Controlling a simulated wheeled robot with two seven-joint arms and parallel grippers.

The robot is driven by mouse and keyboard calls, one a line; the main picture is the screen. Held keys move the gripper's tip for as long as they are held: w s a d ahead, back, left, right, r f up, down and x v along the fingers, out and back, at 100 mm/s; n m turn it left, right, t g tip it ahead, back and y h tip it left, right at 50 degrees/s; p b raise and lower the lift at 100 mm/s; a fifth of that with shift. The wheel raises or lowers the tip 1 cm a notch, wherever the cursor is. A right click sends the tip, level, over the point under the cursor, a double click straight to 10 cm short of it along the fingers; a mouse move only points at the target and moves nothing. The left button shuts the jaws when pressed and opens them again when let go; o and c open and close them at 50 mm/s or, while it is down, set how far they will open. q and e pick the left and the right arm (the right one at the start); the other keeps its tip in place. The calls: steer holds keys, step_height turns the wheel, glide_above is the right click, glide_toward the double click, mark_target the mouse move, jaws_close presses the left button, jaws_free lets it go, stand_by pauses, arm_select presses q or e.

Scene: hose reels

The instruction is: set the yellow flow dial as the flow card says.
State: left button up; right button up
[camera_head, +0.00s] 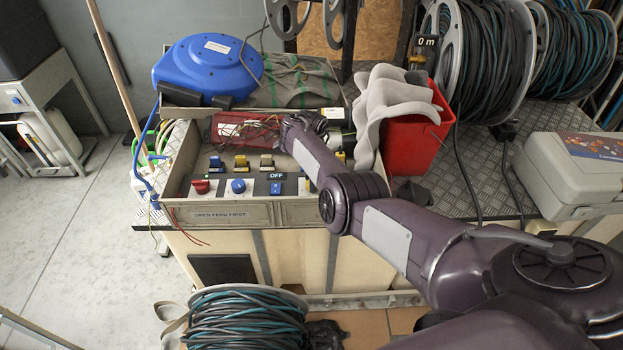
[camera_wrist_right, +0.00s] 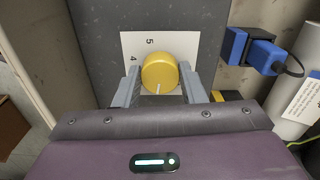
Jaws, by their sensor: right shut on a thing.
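The yellow flow dial (camera_wrist_right: 160,72) is a round knob on a dark upright panel in the right wrist view. A white scale plate (camera_wrist_right: 138,42) behind it shows the digits 5 and 4; its other marks are hidden. A pale pointer line on the dial points down in the picture. My right gripper (camera_wrist_right: 160,82) has one finger on each side of the dial and is shut on it. In the head view my right wrist (camera_head: 303,125) reaches over the control box, and the fingers and dial are hidden. I cannot make out the flow card. My left gripper is not in view.
The control box (camera_head: 233,213) reads "OPEN FEED FIRST" and carries several coloured switches. A blue reel (camera_head: 207,65) stands behind it, a red bin (camera_head: 415,135) with grey cloth to its right. A blue connector (camera_wrist_right: 248,50) sits right of the dial.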

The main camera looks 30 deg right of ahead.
steer(key=o, duration=1)
steer(key=shift+d, duration=0.1)
steer(key=shift+r, duration=0.1)
step_height(320, 180, up, 8)
steer(key=shift+f+p, duration=0.2)
steer(key=shift+p, duration=0.9)
